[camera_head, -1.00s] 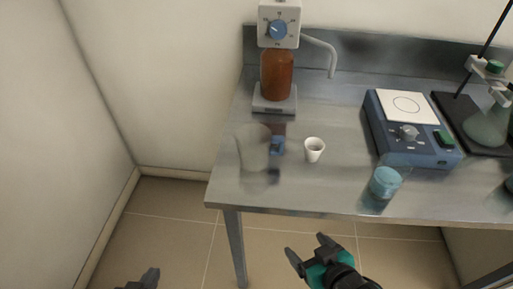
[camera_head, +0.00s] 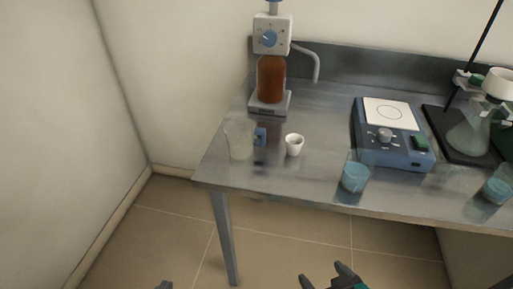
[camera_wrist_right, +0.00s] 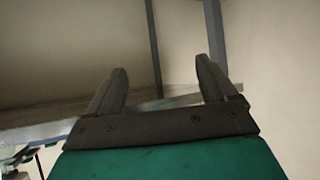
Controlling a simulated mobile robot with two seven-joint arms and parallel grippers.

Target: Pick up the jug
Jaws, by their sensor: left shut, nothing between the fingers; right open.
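The jug (camera_head: 240,140) is clear and see-through with a blue handle on its right side. It stands upright on the metal table near its front left corner. My right gripper (camera_head: 325,276) is open at the bottom of the head view, below and in front of the table edge, well apart from the jug. In the right wrist view its two fingers (camera_wrist_right: 161,82) are spread with nothing between them. Only a tip of my left gripper (camera_head: 165,285) shows at the bottom edge, shut and far from the jug.
A white cup (camera_head: 294,145) stands just right of the jug. A bottle dispenser with a brown bottle (camera_head: 271,79) is behind it. A blue hotplate (camera_head: 392,150), beakers of blue liquid (camera_head: 355,176) and a flask stand (camera_head: 470,135) are further right. A wall is at left.

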